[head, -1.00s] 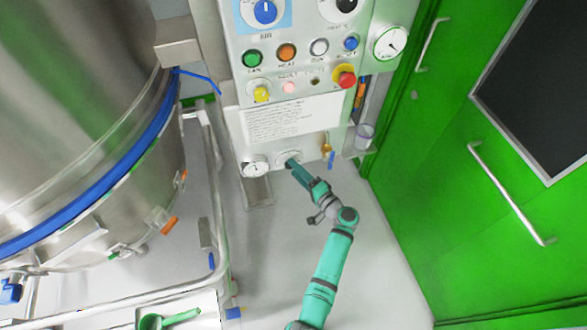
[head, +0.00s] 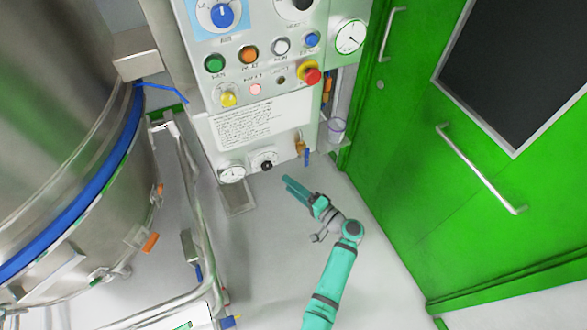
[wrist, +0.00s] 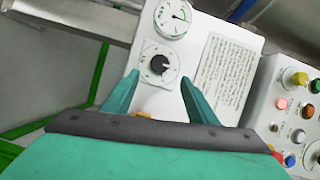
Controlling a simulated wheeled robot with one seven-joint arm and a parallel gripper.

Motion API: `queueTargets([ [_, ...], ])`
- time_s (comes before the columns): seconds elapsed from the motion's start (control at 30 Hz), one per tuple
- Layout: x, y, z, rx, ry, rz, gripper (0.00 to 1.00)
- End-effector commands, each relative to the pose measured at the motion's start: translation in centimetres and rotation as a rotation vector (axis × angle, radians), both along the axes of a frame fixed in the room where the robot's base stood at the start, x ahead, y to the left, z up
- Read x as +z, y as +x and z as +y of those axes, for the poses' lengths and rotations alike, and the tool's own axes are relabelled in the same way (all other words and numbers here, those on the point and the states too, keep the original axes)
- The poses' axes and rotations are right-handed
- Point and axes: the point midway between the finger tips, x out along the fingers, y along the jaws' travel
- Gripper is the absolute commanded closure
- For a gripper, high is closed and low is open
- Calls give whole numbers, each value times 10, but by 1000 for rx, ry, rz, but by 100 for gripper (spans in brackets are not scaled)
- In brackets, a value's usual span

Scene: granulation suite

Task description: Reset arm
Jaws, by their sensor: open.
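My gripper (head: 287,183) is open and empty in the head view, in front of and below the lower part of the control panel (head: 265,125). The teal arm reaches up from the bottom of the picture. In the wrist view my two teal fingers (wrist: 160,88) stand apart, with a black rotary knob (wrist: 160,64) showing between their tips. The same knob shows in the head view (head: 266,163), apart from the gripper. A round gauge (wrist: 173,17) sits beside the knob.
A large steel vessel (head: 60,130) on a railed frame (head: 190,190) stands at the left. A green door (head: 440,210) with a long handle (head: 480,168) is at the right. A clear cup (head: 335,131) sticks out at the panel's right side. Grey floor lies open around my arm.

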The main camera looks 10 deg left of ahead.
Motion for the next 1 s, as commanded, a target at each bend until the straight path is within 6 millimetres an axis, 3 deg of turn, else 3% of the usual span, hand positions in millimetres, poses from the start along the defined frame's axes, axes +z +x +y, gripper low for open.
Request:
queueTargets([
  [0.27,-3,-2,-1,-6,-6,4,47],
  [0.43,-37,-26,-4,-61,-93,48,47],
  [0.6,-92,-78,-16,-167,-274,109,47],
  [0.7,-115,-110,-27,-229,-386,126,47],
  [0.83,-133,-154,-43,-304,-530,129,47],
  [1.0,-135,-209,-66,-389,-713,97,47],
])
